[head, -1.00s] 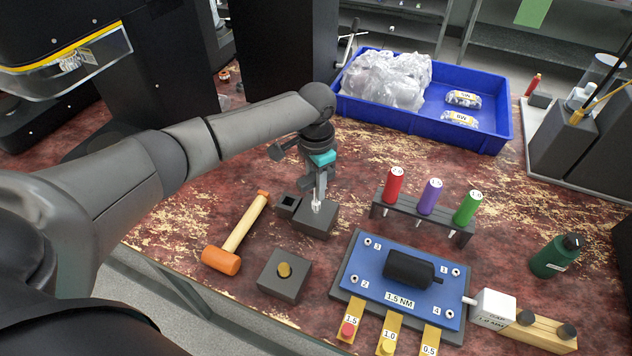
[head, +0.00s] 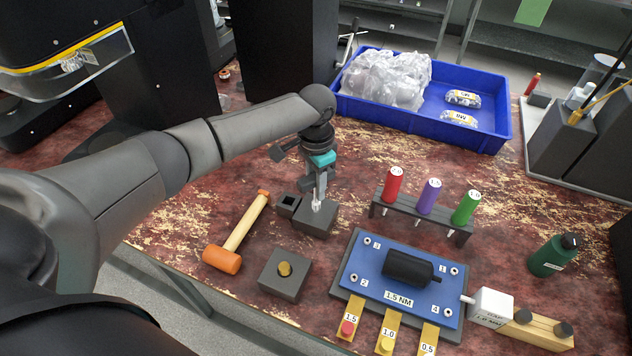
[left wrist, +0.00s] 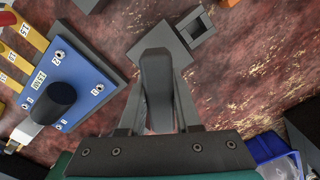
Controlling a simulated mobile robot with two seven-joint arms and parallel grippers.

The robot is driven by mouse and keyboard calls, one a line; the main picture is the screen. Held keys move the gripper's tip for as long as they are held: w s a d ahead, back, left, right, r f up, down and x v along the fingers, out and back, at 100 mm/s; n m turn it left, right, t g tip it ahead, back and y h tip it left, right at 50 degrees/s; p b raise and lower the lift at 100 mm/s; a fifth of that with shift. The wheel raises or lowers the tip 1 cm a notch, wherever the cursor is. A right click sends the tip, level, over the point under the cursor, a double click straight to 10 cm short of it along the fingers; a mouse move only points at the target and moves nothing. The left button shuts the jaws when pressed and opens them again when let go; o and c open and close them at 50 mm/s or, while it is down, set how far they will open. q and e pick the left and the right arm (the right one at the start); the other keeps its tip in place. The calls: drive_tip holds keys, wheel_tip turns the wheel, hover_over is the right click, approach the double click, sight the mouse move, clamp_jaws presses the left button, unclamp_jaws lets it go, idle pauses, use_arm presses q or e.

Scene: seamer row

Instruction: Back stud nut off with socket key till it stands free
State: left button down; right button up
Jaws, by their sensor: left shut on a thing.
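My left gripper (head: 318,188) points down over a dark grey block (head: 316,220) and is shut. In the left wrist view its fingers (left wrist: 158,100) close on a dark grey upright piece (left wrist: 157,75), which I take to be the socket key. Below the fingers in the head view, a short silvery shaft (head: 317,204) meets the block's top. The stud nut cannot be made out there; the key and fingers cover that spot. A second dark block (head: 284,277) nearer the front bears a round brass piece (head: 285,269). My right gripper is not in view.
A small open square holder (head: 288,204) stands left of the gripped spot. An orange-headed mallet (head: 222,260) lies to the left. A blue torque panel (head: 365,282) and a driver rack (head: 420,224) stand to the right. A blue tray (head: 480,140) is behind.

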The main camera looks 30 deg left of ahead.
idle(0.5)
use_arm(q)
drive_tip(key=shift+r+m+p, duration=0.15)
drive_tip(key=shift+m+p, duration=0.2)
drive_tip(key=shift+m, duration=0.25)
drive_tip(key=shift+r+m+p, duration=0.1)
drive_tip(key=shift+m+p, duration=0.3)
drive_tip(key=shift+m, duration=0.7)
drive_tip(key=m, duration=0.4)
drive_tip(key=shift+m+p, duration=0.3)
drive_tip(key=shift+p, duration=0.1)
drive_tip(key=shift+r+p, duration=0.1)
drive_tip(key=shift+p, duration=0.25)
drive_tip(key=shift+f, duration=0.6)
